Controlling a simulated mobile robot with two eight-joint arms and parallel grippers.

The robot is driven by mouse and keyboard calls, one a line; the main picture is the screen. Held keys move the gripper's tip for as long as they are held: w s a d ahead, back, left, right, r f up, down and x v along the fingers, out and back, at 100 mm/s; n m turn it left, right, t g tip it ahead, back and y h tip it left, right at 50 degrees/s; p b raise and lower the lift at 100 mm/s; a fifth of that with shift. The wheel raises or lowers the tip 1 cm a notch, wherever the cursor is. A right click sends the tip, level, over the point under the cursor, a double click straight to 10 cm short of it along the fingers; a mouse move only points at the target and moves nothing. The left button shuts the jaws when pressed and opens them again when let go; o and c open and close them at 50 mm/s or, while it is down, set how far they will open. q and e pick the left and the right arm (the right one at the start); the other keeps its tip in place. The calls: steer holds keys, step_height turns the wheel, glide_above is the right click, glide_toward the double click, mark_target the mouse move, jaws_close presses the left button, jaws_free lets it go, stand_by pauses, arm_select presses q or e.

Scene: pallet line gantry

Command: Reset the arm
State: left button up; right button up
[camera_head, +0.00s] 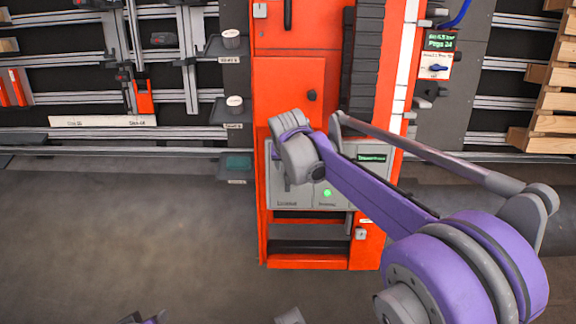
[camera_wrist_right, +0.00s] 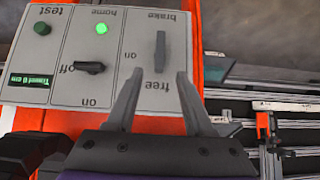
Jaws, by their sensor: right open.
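My right arm reaches in from the right in the head view, its wrist in front of a grey control panel (camera_head: 342,199) on an orange cabinet. My right gripper (camera_wrist_right: 159,74) is open and empty in the right wrist view. Its fingers straddle the line of a grey lever (camera_wrist_right: 160,48) marked brake and free, which stands just beyond the tips; contact cannot be told. Beside it on the panel are a black on/off knob (camera_wrist_right: 90,67), a lit green light (camera_wrist_right: 101,28) marked home, and a dark green test button (camera_wrist_right: 41,28).
The orange cabinet (camera_head: 290,85) stands against a rail rack (camera_head: 200,139). A screen box (camera_head: 436,66) with a blue switch and wooden slats (camera_head: 555,100) are at right. The floor at left (camera_head: 120,230) is clear.

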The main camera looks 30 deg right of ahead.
steer(key=s+a+r+n+t+p, duration=0.1)
steer(key=s+a+r+n+p, duration=0.2)
steer(key=s, duration=0.6)
steer(key=s+a+r+n+t+y+p, duration=0.1)
steer(key=s+a+r+n+p, duration=0.2)
steer(key=s+a+r+p, duration=0.3)
steer(key=s, duration=0.3)
steer(key=shift+s+a+y, duration=0.15)
steer(key=shift+a+y, duration=0.05)
steer(key=shift+y, duration=0.1)
